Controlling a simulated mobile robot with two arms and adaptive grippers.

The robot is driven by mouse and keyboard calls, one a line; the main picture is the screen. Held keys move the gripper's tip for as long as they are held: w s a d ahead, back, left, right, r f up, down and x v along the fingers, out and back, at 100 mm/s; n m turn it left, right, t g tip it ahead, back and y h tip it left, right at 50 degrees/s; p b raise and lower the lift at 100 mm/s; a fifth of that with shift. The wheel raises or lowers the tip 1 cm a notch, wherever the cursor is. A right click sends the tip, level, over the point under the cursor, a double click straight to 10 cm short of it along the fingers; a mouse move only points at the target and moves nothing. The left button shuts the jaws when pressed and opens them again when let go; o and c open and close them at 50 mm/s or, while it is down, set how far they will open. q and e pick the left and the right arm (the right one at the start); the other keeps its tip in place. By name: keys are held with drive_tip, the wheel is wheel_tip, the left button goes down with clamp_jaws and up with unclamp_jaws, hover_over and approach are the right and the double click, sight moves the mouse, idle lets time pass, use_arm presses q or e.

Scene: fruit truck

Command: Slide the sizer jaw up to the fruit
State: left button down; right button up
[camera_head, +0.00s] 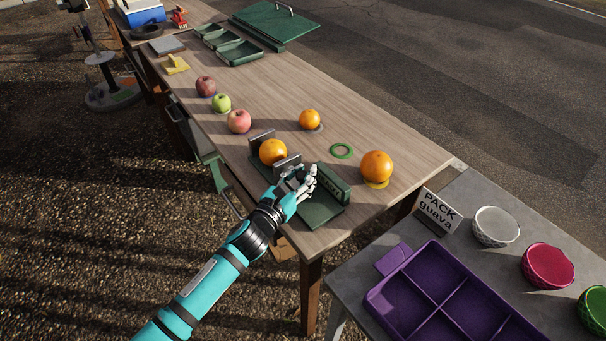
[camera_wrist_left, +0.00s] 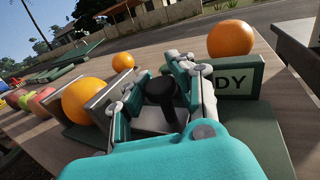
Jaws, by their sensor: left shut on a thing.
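The sizer has a dark green base (camera_head: 322,212) near the table's front end. An orange (camera_head: 272,152) sits on it between a grey fixed plate (camera_head: 261,137) and the grey sizer jaw (camera_head: 287,164). The orange (camera_wrist_left: 84,103) also shows in the left wrist view, partly behind the jaw plate (camera_wrist_left: 108,94); I cannot tell whether they touch. My left gripper (camera_head: 306,181) is on the jaw's side away from the fruit. In the wrist view, its fingers are closed around a black knob (camera_wrist_left: 161,88), partly hidden by them. My right gripper is not in view.
A green sign block (camera_head: 333,184), with "DY" visible in the wrist view, stands beside the gripper. Another orange (camera_head: 376,166), a small orange (camera_head: 309,119), a green ring (camera_head: 342,151) and apples (camera_head: 239,121) are nearby. A purple tray (camera_head: 437,243) lies on the grey table.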

sight(293, 180)
use_arm(q)
drive_tip(key=shift+f, duration=0.2)
drive_tip(key=w+a, duration=0.2)
drive_tip(key=shift+w+b, duration=0.35)
drive_tip(key=shift+w, duration=0.05)
drive_tip(key=c, duration=1.6)
unclamp_jaws()
drive_tip(key=shift+a, duration=0.1)
drive_tip(key=o, duration=0.6)
drive_tip(key=shift+s+a+r, duration=0.1)
drive_tip(key=shift+s+a, duration=0.1)
drive_tip(key=shift+a, duration=0.05)
drive_tip(key=shift+d, duration=0.15)
drive_tip(key=v, duration=1.2)
